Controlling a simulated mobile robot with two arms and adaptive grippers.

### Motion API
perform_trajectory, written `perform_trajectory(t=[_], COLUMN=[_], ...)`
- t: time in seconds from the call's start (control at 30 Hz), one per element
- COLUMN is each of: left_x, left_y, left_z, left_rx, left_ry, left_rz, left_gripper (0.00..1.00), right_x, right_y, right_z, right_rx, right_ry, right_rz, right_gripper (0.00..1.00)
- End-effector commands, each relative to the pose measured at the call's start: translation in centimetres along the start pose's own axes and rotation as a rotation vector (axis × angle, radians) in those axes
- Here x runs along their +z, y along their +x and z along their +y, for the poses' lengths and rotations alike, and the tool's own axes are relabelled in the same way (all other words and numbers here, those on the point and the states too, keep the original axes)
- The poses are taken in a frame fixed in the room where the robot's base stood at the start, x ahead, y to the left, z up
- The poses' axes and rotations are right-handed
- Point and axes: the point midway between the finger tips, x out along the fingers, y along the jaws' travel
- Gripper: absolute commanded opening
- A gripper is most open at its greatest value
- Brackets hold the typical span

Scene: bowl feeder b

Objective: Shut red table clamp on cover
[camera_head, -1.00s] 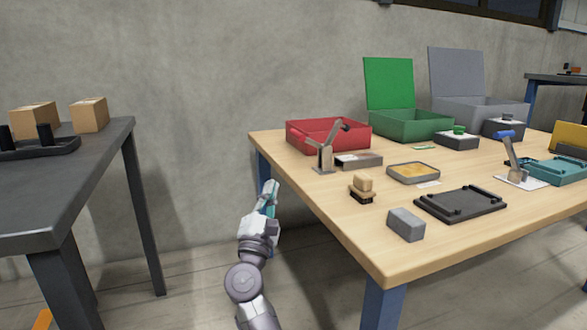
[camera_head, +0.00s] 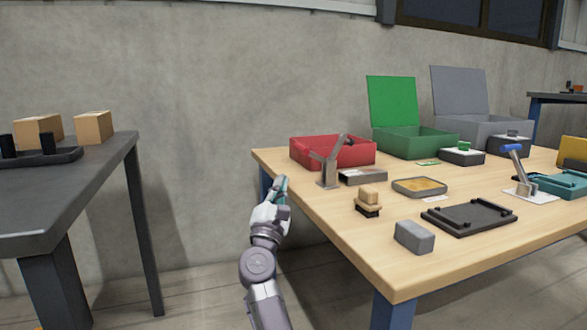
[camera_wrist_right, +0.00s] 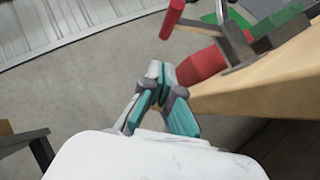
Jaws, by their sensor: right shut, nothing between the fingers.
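The table clamp (camera_head: 329,174) stands near the left edge of the wooden table, its dark-tipped arm raised and tilted to the right. In the right wrist view its red handle (camera_wrist_right: 172,18) sticks out to the left on a grey metal arm. My left gripper is out of view.
A red box (camera_head: 350,152) stands behind the clamp. A wooden-handled brush (camera_head: 368,200), a grey block (camera_head: 414,237) and a black tray (camera_head: 468,217) are nearer. A blue-handled clamp (camera_head: 515,170) stands right. Floor is free between the tables.

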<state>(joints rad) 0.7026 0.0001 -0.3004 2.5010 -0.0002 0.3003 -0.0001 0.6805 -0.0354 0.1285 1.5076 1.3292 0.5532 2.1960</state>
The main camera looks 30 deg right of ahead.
Motion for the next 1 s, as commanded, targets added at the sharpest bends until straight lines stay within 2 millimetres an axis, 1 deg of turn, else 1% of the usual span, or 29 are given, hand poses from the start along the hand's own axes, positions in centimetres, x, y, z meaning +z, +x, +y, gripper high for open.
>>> perform_trajectory(t=[0.03, 0.13, 0.17, 0.2, 0.33, 0.5, 0.87, 1.0], left_x=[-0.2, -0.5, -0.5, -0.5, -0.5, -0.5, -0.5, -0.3], left_y=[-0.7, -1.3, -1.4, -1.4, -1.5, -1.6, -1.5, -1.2], left_z=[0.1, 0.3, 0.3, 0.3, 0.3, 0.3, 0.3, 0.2], left_rx=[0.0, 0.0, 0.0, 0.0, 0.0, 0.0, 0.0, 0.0], left_ry=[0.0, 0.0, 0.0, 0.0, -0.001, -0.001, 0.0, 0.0], left_rz=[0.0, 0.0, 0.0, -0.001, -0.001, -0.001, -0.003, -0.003], left_gripper=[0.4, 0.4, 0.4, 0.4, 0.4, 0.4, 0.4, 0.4], right_x=[0.0, 0.0, 0.2, 0.8, 2.0, 2.7, 2.9, 3.1], right_y=[1.1, 3.1, 3.6, 4.0, 5.2, 5.9, 6.0, 6.4], right_z=[-0.2, -0.2, -0.2, -0.1, 0.0, 0.0, 0.0, -0.1], right_rx=[0.0, 0.0, -0.001, -0.001, 0.0, 0.0, 0.0, -0.01], right_ry=[0.001, 0.002, 0.002, 0.003, 0.002, -0.001, 0.0, 0.009], right_rz=[-0.004, -0.003, -0.003, -0.003, -0.001, 0.0, 0.0, 0.0], right_gripper=[0.0, 0.0, 0.0, 0.0, 0.0, 0.0, 0.0, 0.0])
